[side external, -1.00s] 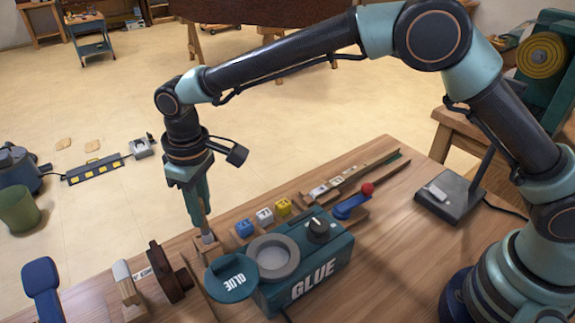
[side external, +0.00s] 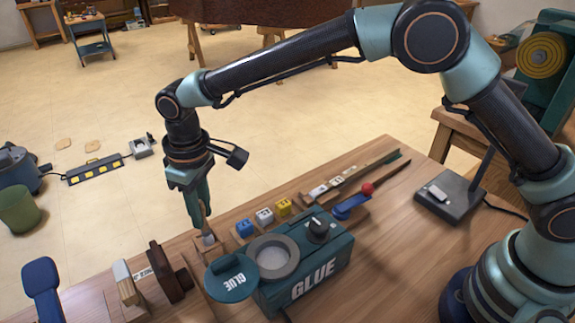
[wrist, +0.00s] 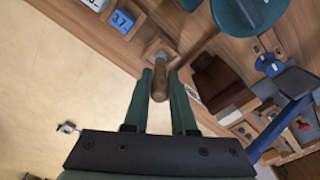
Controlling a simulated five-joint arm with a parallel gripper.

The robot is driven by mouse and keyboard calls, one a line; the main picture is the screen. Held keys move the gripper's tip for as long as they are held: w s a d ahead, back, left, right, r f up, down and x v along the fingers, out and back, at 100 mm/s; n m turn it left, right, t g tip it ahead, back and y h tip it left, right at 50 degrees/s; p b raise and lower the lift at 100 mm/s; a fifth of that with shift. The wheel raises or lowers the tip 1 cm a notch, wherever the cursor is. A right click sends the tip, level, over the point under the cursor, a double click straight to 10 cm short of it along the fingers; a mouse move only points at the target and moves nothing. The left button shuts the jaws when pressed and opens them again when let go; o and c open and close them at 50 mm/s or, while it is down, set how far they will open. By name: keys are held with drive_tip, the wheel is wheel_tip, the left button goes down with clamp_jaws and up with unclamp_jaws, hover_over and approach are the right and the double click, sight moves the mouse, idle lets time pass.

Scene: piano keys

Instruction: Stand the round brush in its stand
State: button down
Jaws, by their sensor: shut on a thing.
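The round brush (wrist: 159,84) has a brown wooden handle and a pale grey ferrule. My gripper (wrist: 160,88) is shut on its handle, with one green finger on each side. In the side external view my gripper (side external: 204,222) points down, and the brush's pale lower part (side external: 208,238) shows below the fingertips. The brush is close to upright there. Its lower end is at a small wooden stand (wrist: 152,46) near the bench's far edge. Whether it is seated in the stand or just above it, I cannot tell. The bristles are hidden.
A green glue pot (side external: 318,272) with its round lid (side external: 231,278) stands close on the right. Blue, white and yellow cubes (side external: 264,216) sit behind it. Wooden-handled tools (side external: 165,272) stand at left.

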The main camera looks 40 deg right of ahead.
sight(205, 229)
drive_tip(key=shift+f, duration=1.55)
idle(1.4)
drive_tip(key=shift+c, duration=1.3)
unclamp_jaws()
drive_tip(key=shift+r, duration=3.5)
